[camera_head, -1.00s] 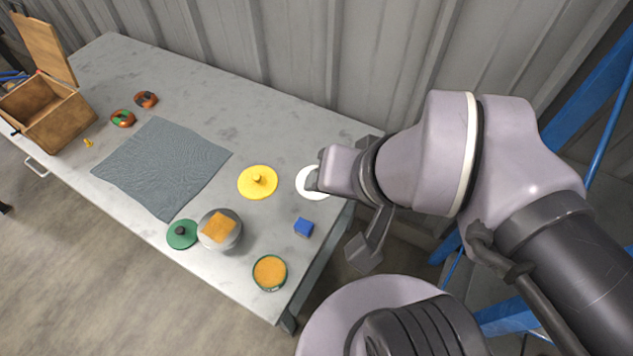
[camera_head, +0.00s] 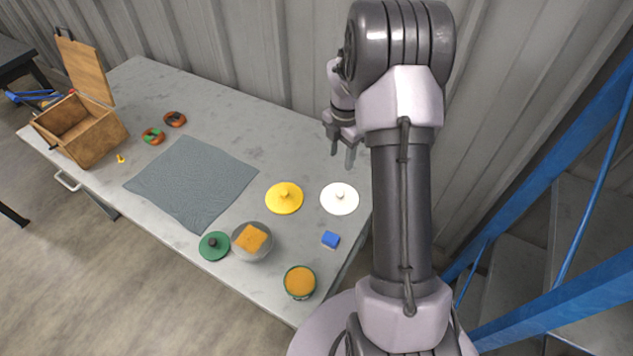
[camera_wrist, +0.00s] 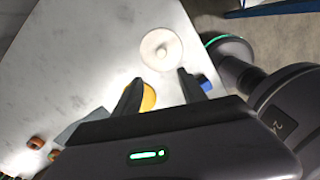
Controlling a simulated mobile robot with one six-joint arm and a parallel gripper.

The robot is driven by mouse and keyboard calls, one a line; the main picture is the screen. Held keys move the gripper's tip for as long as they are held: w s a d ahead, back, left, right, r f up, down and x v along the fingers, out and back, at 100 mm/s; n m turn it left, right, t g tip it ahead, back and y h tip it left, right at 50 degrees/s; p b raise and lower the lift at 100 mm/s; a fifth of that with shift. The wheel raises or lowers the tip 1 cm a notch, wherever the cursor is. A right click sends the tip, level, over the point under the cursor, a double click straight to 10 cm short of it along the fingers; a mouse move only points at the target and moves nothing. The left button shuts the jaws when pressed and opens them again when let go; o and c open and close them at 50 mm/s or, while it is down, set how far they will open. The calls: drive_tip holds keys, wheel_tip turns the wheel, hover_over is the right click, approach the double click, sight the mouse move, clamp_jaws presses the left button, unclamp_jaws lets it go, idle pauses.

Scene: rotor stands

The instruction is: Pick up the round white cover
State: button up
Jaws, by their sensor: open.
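The round white cover (camera_head: 339,199) lies flat on the grey table near its right end, with a small white knob in its middle. It also shows in the wrist view (camera_wrist: 161,49), ahead of the fingertips. My gripper (camera_head: 343,150) is above the far side of the table, beyond the cover and apart from it. Its two fingers (camera_wrist: 158,88) are spread with nothing between them. The cover is in full view in the head view.
A yellow cover (camera_head: 284,198) lies just left of the white one, and a blue block (camera_head: 330,240) lies in front. A bowl with an orange block (camera_head: 251,238), a green lid (camera_head: 213,246) and a round orange-filled dish (camera_head: 299,282) are nearer. A corrugated wall (camera_head: 290,60) stands behind.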

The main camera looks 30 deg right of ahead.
drive_tip(key=b, duration=0.4)
hover_over(340, 193)
drive_tip(key=f, duration=1.1)
drive_tip(key=shift+w+a, duration=0.15)
drive_tip(key=shift+a, duration=0.05)
drive_tip(key=f+b, duration=0.1)
drive_tip(key=f, duration=0.1)
drive_tip(key=f+b, duration=0.2)
drive_tip(key=f, duration=0.1)
drive_tip(key=shift+d+f, duration=0.25)
drive_tip(key=shift+f, duration=0.1)
drive_tip(key=shift+r, duration=0.2)
drive_tip(key=shift+c, duration=0.4)
clamp_jaws()
